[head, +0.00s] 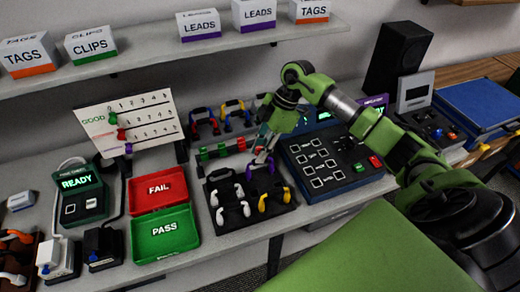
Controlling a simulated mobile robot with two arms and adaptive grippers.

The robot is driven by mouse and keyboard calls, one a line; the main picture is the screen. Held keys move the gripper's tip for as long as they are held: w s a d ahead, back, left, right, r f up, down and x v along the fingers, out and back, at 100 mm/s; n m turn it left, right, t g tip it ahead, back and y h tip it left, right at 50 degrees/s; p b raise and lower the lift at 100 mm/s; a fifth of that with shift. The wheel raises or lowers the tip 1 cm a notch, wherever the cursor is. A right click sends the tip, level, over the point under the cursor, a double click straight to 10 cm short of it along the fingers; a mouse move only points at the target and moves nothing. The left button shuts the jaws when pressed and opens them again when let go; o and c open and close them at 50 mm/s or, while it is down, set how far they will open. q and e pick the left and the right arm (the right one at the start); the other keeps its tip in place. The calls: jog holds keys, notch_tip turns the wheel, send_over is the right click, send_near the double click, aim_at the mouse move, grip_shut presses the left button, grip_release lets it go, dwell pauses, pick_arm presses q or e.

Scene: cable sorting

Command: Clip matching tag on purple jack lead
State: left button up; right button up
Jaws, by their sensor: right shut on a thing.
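The purple jack lead (272,169) lies in the back right part of a black tray (226,218), with white leads to its left and yellow leads in front. My right gripper (262,157) points down just above and beside the purple lead. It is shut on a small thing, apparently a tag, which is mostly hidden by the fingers. I cannot tell whether that tag touches the lead. Small red and green clips or tags (222,150) stand in a rack behind the tray. My left gripper is not in view.
A red FAIL tray (158,190) and a green PASS tray (164,232) lie left of the black tray. A dark panel with buttons (328,164) stands close on the right. A shelf with labelled boxes (198,25) hangs above. Looped coloured leads (204,122) stand at the back.

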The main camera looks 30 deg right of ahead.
jog(key=shift+p, duration=0.35)
dwell(0.5)
jog(key=shift+f, duration=0.55)
dwell(0.4)
jog(key=shift+f, duration=0.45)
dwell(1.1)
jog(key=o, duration=0.9)
jog(key=shift+o, duration=0.3)
jog(key=o, duration=0.5)
